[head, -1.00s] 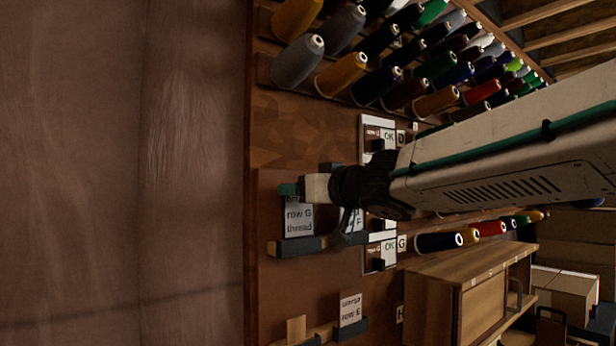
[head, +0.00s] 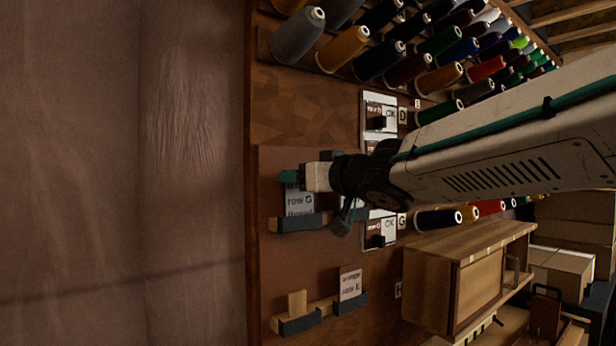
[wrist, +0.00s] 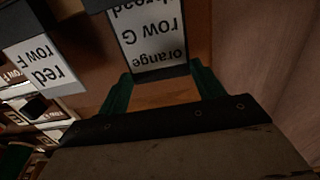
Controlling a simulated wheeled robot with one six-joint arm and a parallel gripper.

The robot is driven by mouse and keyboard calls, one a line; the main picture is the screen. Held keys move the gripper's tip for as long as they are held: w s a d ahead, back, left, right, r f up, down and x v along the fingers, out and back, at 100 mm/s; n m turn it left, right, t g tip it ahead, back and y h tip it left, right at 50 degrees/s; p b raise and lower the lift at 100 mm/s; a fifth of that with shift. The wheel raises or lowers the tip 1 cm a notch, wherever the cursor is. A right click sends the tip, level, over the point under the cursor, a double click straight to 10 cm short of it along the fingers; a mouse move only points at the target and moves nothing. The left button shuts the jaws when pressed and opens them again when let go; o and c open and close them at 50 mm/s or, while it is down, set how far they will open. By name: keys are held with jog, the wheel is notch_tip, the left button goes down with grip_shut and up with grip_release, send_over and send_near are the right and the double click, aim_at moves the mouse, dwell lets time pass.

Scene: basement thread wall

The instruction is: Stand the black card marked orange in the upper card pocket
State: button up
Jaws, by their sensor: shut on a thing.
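The black card marked orange, row G, thread (head: 299,198) has a white label and stands upright in the head view. Its lower edge is behind the front of the upper card pocket (head: 292,224), and the last label line is partly covered. In the wrist view the card (wrist: 152,40) appears upside down with its dark edge between my green fingertips. My gripper (head: 290,177) is shut on the card's top edge. The dark pocket front (wrist: 100,4) shows at the top of the wrist view. Whether the card touches the pocket floor is hidden.
A card marked red, row F (wrist: 42,66) stands beside the orange one, mostly behind my gripper in the head view. A lower rail holds another labelled card (head: 350,284). Thread cones (head: 343,48) fill racks above. A wooden cabinet (head: 480,283) juts out at lower right.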

jog(key=shift+f, duration=0.2)
jog(key=o, duration=0.8)
jog(key=v, duration=0.7)
jog(key=shift+s+d, duration=0.25)
jog(key=shift+s, duration=0.05)
